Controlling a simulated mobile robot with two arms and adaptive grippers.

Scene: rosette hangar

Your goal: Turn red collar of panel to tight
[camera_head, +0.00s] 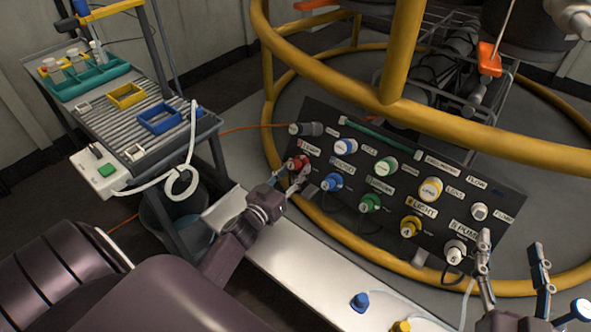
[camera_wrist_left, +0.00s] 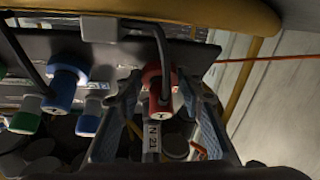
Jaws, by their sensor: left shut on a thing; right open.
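The dark panel (camera_head: 318,113) stands tilted beyond the white bench and carries several coloured connectors with labels. The red collar (camera_head: 295,162) is at the panel's left end, below a grey connector. My left gripper (camera_head: 299,176) is at the red collar, shut on it. In the left wrist view the red collar (camera_wrist_left: 157,84) sits between the two fingers, with a dark cable running up from it. Its turn marking is too small to read. My right gripper (camera_head: 513,256) is open and empty in front of the panel's lower right end, near the white pump connector (camera_head: 456,250).
Blue (camera_head: 332,182) and green (camera_head: 370,203) connectors sit right of the red one. Yellow rails (camera_head: 340,82) curve above and around the panel. A white bench (camera_head: 300,258) runs below it, with a blue plug (camera_head: 360,301) on it. A cart (camera_head: 205,125) with trays stands left.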

